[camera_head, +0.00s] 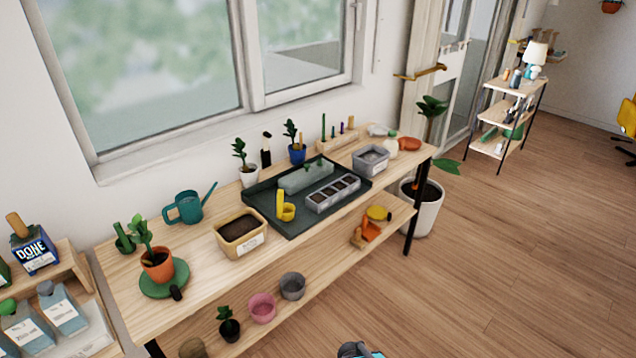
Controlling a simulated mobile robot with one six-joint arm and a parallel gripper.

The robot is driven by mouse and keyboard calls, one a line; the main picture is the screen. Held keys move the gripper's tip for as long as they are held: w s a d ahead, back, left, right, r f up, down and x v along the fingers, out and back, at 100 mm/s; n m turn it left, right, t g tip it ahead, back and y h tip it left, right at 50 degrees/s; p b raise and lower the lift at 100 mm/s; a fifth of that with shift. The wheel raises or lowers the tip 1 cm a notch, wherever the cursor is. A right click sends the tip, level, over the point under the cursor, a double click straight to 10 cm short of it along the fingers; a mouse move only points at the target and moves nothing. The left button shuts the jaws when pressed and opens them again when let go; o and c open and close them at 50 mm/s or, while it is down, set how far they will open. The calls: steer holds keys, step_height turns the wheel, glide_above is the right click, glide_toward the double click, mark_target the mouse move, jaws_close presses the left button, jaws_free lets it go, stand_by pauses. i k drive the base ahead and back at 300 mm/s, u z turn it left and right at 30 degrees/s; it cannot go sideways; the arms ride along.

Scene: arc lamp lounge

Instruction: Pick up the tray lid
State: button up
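What looks like the tray lid (305,178) is a long, pale green, see-through cover. It lies on the back part of a dark green tray (262,219) on the wooden bench. A grey tray of square cells (332,194) sits in front of it on the same dark tray, with small seedlings at the lid's right end. A yellow scoop-like thing (287,211) stands at the dark tray's left side. A small part of my arm seems to show at the bottom edge. My gripper cannot be made out.
Potted plants (246,171) stand behind the dark tray, near the window wall. A soil-filled planter (240,234) and a teal watering can (188,206) are to its left. A grey bin (370,158) is to its right. Open floor (500,260) lies in front of the bench.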

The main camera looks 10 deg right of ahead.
mark_target(307, 172)
steer(key=u, duration=1)
steer(key=k, duration=0.15)
steer(key=z, duration=2.85)
steer(key=i, duration=2.55)
